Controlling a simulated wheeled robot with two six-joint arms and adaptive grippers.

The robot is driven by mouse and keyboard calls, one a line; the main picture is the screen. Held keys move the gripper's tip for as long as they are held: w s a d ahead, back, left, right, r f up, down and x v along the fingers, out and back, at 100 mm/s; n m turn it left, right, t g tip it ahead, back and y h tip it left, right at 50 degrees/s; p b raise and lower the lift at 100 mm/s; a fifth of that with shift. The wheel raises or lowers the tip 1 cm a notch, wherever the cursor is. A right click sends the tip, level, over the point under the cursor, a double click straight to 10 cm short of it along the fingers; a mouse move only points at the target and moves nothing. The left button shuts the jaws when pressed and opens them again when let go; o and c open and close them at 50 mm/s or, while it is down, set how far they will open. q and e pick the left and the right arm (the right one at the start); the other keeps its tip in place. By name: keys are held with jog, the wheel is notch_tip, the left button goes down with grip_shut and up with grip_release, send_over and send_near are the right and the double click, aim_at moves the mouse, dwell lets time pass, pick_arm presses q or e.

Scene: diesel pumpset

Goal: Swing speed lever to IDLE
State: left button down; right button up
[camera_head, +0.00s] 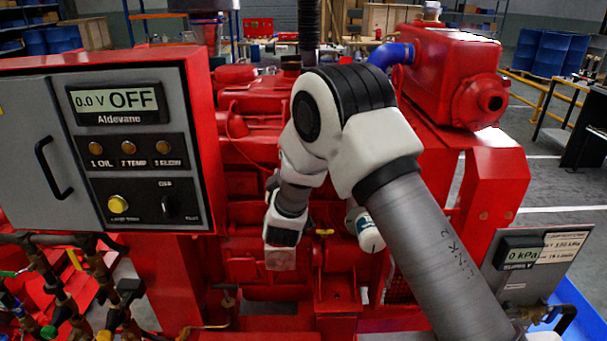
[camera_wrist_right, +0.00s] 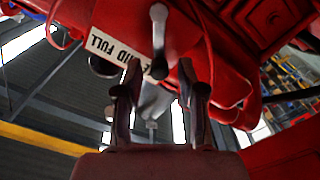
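In the right wrist view a pale metal lever with a rounded end (camera_wrist_right: 158,38) stands in front of a white label plate (camera_wrist_right: 112,42). My left gripper is not in view.
A control panel (camera_head: 125,140) showing OFF stands at the left of the engine. A red tank (camera_head: 440,70) with a blue hose is at the upper right. A gauge box (camera_head: 530,260) reading 0 kPa is at the lower right. Pipes with valves crowd the lower left.

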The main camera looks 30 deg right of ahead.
jog(key=v, duration=0.6)
dwell(0.6)
jog(key=s+f+n+g+y, duration=0.1)
jog(key=s+f+g, duration=0.1)
jog(key=s+f, duration=0.5)
jog(key=s+f+n+g+y, duration=0.1)
jog(key=s+f+g+y, duration=0.15)
jog(key=f, duration=0.95)
jog(key=s+f+g+y, duration=0.1)
jog(key=s+f+g, duration=0.1)
jog(key=s+f, duration=0.5)
jog(key=s+a+f+m+g+y, duration=0.1)
jog(key=s+a+f+g, duration=0.1)
jog(key=s, duration=0.5)
jog(key=s+a+f+m+g+y, duration=0.1)
jog(key=s+a+f+g+y, duration=0.1)
jog(key=s, duration=0.5)
jog(key=s+a+f+m+g+y, duration=0.1)
jog(key=s+a+f+g, duration=0.3)
jog(key=s, duration=0.4)
notch_tip(320, 180, down, 3)
jog(key=shift+r+g+y, duration=0.25)
jog(key=shift+g+y, duration=0.2)
